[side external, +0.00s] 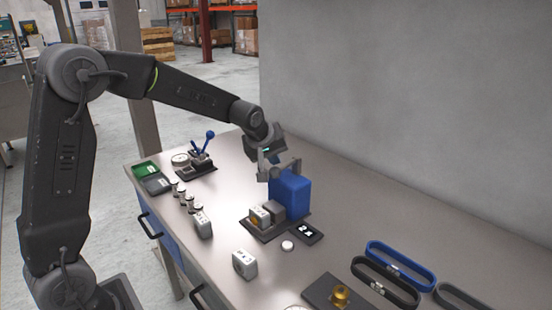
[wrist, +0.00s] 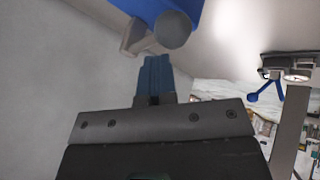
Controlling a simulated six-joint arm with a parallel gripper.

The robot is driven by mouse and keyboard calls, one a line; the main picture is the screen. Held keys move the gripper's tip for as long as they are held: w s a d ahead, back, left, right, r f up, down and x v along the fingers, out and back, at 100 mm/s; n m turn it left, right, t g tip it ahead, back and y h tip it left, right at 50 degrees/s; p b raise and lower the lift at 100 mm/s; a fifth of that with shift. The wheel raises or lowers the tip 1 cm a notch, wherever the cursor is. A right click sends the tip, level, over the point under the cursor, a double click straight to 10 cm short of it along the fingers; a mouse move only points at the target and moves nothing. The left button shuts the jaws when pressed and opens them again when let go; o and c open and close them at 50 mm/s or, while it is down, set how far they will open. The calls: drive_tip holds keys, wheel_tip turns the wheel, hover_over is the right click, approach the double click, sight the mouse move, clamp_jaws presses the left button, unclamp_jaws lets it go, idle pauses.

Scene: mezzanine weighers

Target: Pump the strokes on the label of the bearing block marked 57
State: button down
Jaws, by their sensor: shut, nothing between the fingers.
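A blue box-shaped unit (side external: 290,194) stands on the bench with a grey part on top. In the wrist view the blue unit (wrist: 190,8) shows at the top edge, with a round grey knob (wrist: 173,30) beside it. My gripper (side external: 268,172) is shut and empty, just by the top of the unit. Its fingertips (wrist: 156,65) are close to the knob; I cannot tell if they touch. A small dark label (side external: 307,231) reads "2 x". No number 57 is legible.
Other marked blocks (side external: 244,263) (side external: 203,224) stand on the bench in front. A device with a blue lever (side external: 203,146) is at the back left, near a green tray (side external: 146,170). Belts (side external: 400,262) and a brass part (side external: 340,295) lie at the right front.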

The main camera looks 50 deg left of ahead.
drive_tip(key=shift+w+r, duration=0.2)
drive_tip(key=shift+r, duration=0.8)
drive_tip(key=shift+w+r, duration=0.15)
drive_tip(key=shift+r, duration=0.8)
drive_tip(key=shift+w+r, duration=0.25)
drive_tip(key=shift+r, duration=1)
drive_tip(key=shift+w+r, duration=0.2)
drive_tip(key=shift+r, duration=1)
drive_tip(key=r, duration=0.3)
drive_tip(key=shift+w+r, duration=0.35)
drive_tip(key=shift+w, duration=0.05)
drive_tip(key=shift+f, duration=0.1)
drive_tip(key=shift+s+f, duration=0.3)
drive_tip(key=shift+f, duration=1.1)
drive_tip(key=shift+s+f, duration=0.25)
drive_tip(key=shift+f, duration=1.2)
drive_tip(key=shift+s+f, duration=0.3)
drive_tip(key=shift+f, duration=1.1)
drive_tip(key=shift+f, duration=0.15)
